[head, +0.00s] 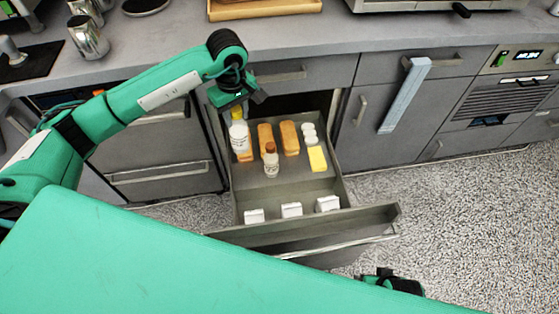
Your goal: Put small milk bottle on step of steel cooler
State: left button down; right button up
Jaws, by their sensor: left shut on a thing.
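The steel cooler (332,178) is an open drawer below the counter, with a raised strip, its step (273,207), along the front. A white bottle (239,138), which looks like the small milk bottle, is upright at the cooler's back left. My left gripper (238,105) points down from above and is shut on the bottle's yellow top. I cannot tell if the bottle's base touches the cooler floor. A dark part at the lower right looks like my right gripper (392,282); its fingers are not clear.
The cooler also holds a brown-capped bottle (271,160), orange-brown loaves (289,138), white round pieces (309,133) and a yellow block (317,158). White blocks (291,210) stand spaced along the step, with gaps between. A towel (405,95) hangs on the cabinet at right.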

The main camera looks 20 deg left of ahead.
aim_at(239, 129)
pick_arm(q)
jog(key=w+f+n+b, duration=0.1)
jog(key=b, duration=0.1)
jog(key=w+a+f+n+b, duration=0.1)
jog(key=n+b, duration=0.1)
jog(key=b, duration=0.1)
jog(key=shift+w+a+b, duration=0.2)
jog(key=shift+w+b, duration=0.05)
jog(key=shift+b, duration=0.05)
pick_arm(e)
jog(key=w+a+v, duration=0.1)
jog(key=v, duration=0.8)
pick_arm(q)
jog(key=shift+f, duration=0.35)
notch_tip(239, 129, down, 19)
jog(key=b, duration=0.1)
jog(key=shift+b, duration=0.35)
jog(key=c, duration=0.9)
grip_release()
jog(key=shift+c, duration=0.2)
pick_arm(e)
jog(key=w+a+t, duration=0.1)
jog(key=w+a+t+y, duration=0.1)
jog(key=w+a+t, duration=0.1)
jog(key=shift+f+y, duration=0.3)
jog(key=shift+f, duration=0.1)
pick_arm(q)
jog(key=shift+r, duration=0.15)
